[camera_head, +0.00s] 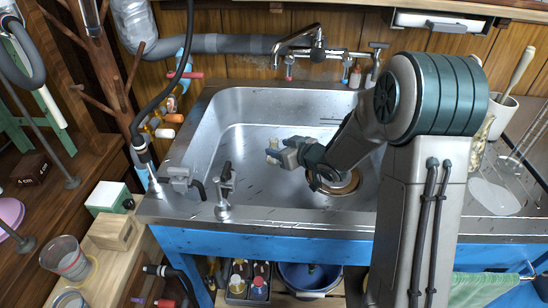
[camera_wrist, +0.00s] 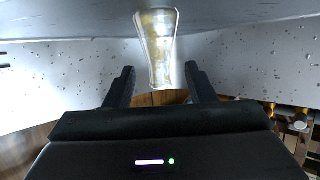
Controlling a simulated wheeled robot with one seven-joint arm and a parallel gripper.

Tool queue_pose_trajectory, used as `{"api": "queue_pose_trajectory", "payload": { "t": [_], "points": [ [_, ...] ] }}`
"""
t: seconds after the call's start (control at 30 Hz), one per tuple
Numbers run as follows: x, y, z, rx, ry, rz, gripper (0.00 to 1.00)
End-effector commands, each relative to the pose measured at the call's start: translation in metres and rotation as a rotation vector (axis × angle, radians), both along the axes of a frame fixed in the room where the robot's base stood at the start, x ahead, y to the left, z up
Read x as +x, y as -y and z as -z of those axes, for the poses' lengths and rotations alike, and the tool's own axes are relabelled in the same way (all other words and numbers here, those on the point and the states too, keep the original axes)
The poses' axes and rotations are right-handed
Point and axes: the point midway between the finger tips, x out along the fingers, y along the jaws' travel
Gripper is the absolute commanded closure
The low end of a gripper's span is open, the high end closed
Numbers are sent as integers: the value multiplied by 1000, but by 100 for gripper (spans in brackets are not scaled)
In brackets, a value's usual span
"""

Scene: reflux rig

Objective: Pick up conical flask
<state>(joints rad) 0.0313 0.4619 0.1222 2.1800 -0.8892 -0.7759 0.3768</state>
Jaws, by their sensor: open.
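The conical flask (camera_wrist: 158,45) is clear glass with a yellowish tint in the wrist view. It shows in the upper middle, ahead of and between the two black fingers of my gripper (camera_wrist: 158,69). The fingers are apart, and I see a gap on each side of the glass. I cannot tell how far the flask lies beyond the fingertips. In the head view my gripper (camera_head: 271,151) is over the sink basin and points left. I cannot make out the flask for sure near it there.
The steel sink (camera_head: 250,215) has a tap (camera_head: 300,42) at its back and a small valve (camera_head: 224,192) on its front left rim. A black hose (camera_head: 180,75) hangs at the left. A mortar (camera_head: 502,112) stands at the right. The basin around my gripper looks open.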

Motion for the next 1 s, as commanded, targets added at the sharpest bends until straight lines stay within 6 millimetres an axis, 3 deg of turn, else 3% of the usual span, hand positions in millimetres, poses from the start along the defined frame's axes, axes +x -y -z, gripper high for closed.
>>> {"api": "queue_pose_trajectory", "payload": {
  "t": [0.4,0.67,0.7,0.87,1.0],
  "points": [
    [35,-31,19,-1,1,0,50],
    [38,-34,18,0,0,1,50],
    [38,-34,18,0,0,1,53],
    [38,-33,18,0,0,1,97],
    [38,-34,18,-1,1,1,100]
  ]
}}
